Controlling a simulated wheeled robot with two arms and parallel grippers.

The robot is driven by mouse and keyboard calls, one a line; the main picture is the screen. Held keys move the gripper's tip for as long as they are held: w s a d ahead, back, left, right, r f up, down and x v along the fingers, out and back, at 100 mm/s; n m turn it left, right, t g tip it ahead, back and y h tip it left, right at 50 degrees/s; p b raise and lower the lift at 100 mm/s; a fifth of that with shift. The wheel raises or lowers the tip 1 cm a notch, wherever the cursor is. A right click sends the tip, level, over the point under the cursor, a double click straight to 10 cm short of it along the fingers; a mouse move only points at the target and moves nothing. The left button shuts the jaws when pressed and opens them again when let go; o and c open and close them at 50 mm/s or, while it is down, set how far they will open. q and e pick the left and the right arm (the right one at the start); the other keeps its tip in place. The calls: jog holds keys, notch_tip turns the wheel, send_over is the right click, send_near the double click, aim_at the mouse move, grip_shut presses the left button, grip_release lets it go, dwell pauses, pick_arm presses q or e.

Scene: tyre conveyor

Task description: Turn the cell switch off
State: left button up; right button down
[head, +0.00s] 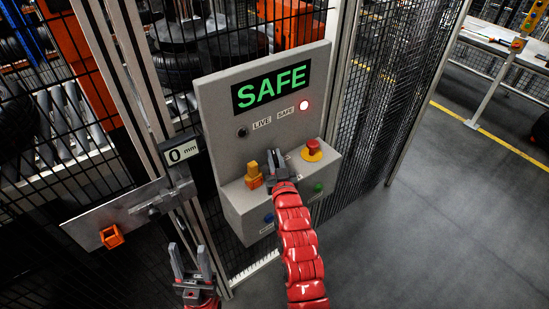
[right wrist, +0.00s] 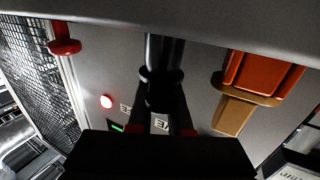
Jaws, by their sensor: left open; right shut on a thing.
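The cell switch, a black rotary handle (right wrist: 164,52), sits on the sloped top of the grey control box (head: 233,204). My right gripper (head: 278,162) is shut on it; in the right wrist view its fingers (right wrist: 161,92) flank the black handle. In the head view the gripper hides most of the switch. The display (head: 270,88) above reads SAFE in green. The SAFE lamp (head: 305,105) glows red-white and the LIVE lamp (head: 242,132) is dark. My left gripper (head: 190,262) is open and empty, low in front of the fence, with its fingers upward.
A red emergency stop (head: 312,147) stands right of the switch, and an orange-yellow device (head: 253,176) left of it. Blue (head: 269,218) and green (head: 318,187) buttons are on the box front. Open floor (head: 430,210) lies right.

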jog(key=shift+f+n+y+b, duration=0.2)
jog(key=shift+n+y+b, duration=0.3)
jog(key=shift+y+b, duration=0.25)
jog(key=n+g+y+b, duration=0.1)
jog(key=n+y+b, duration=0.1)
jog(key=b, duration=0.5)
jog(key=n+g+y+b, duration=0.1)
jog(key=y+b, duration=0.2)
jog(key=b, duration=0.4)
jog(key=shift+n+g+y+b, duration=0.25)
jog(key=shift+n+g+b, duration=0.05)
jog(key=shift+n+g, duration=0.1)
jog(key=shift+r+b, duration=0.2)
jog(key=shift+b, duration=0.35)
jog(key=c, duration=1.1)
grip_release()
jog(key=shift+s, duration=0.1)
